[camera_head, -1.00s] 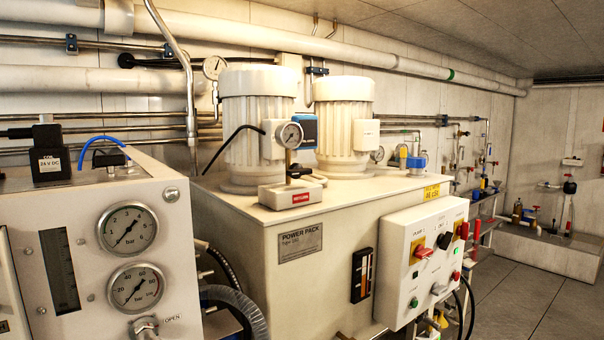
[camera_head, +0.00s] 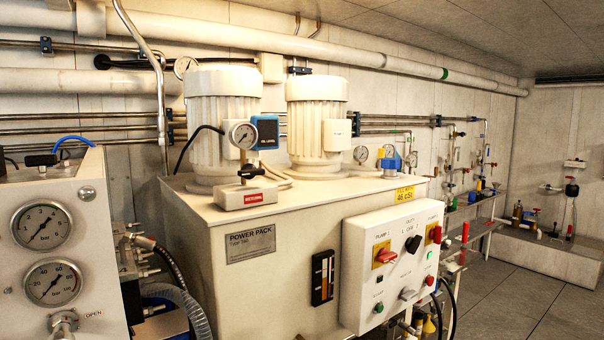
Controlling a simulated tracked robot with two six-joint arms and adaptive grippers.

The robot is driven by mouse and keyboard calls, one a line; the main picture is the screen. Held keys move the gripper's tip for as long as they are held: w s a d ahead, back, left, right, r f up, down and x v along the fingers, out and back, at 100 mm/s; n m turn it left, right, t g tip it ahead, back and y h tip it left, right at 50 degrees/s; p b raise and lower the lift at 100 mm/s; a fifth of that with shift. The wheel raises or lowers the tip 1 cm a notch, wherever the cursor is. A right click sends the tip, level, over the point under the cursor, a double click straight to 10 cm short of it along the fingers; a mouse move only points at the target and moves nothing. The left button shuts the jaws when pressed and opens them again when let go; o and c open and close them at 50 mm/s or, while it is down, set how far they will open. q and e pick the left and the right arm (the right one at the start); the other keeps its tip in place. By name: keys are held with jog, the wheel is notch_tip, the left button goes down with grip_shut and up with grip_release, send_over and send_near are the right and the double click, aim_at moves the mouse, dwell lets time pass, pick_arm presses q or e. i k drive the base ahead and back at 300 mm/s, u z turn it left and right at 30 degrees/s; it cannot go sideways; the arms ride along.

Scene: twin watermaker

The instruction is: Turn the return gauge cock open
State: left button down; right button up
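Neither of my grippers is in view. I cannot tell from any readable label which cock is the return gauge cock. On the power pack (camera_head: 290,225) a round dial gauge (camera_head: 243,136) stands on a pale block (camera_head: 246,197) with a red label. A small black handle (camera_head: 250,173) sits between this gauge and the block; its exact setting is too small to tell. Another gauge (camera_head: 186,67) is on the pipes behind the left motor. A smaller gauge (camera_head: 361,154) is right of the right motor.
Two white motors (camera_head: 222,110) stand on the power pack. A control box (camera_head: 392,265) with switches is on its right side. A panel (camera_head: 45,290) with two gauges stands at the left, with hoses (camera_head: 175,295) between it and the pack. The floor (camera_head: 500,300) at the right is clear.

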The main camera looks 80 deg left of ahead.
aim_at(248, 171)
jog(key=z, duration=0.2)
jog(key=i, duration=0.85)
jog(key=u, duration=1.9)
jog(key=i, duration=0.2)
jog(key=u, duration=1.65)
jog(key=k, duration=0.9)
jog(key=u, duration=0.15)
jog(key=i, duration=0.9)
